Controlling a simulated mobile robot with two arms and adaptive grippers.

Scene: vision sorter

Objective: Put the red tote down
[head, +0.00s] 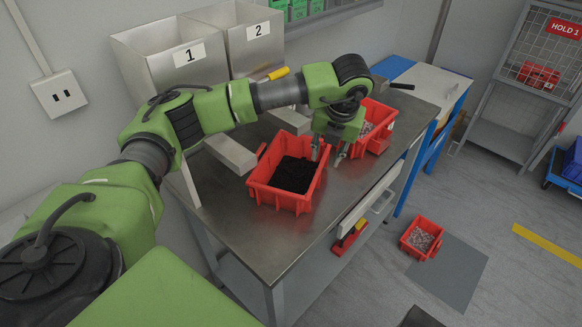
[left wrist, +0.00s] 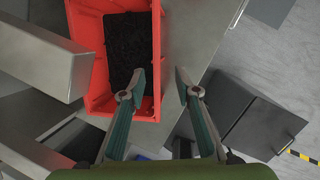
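A red tote (head: 262,188) with black contents sits on the metal workbench (head: 310,235), near its front edge. It also shows in the left wrist view (left wrist: 88,30). My left gripper (head: 331,155) is at the tote's right side. In the left wrist view its two fingers (left wrist: 161,76) are apart, one over the tote's inside and one beyond its wall. The wall's edge lies between them, and I see no firm contact. A second red tote (head: 383,118) with small parts stands behind the gripper, partly hidden by it. My right gripper is not in view.
Metal bins marked 1 (head: 187,55) and 2 (head: 258,30) stand at the back. Another red tote (head: 538,75) is on the HOLD 1 rack. The bench's front is bare.

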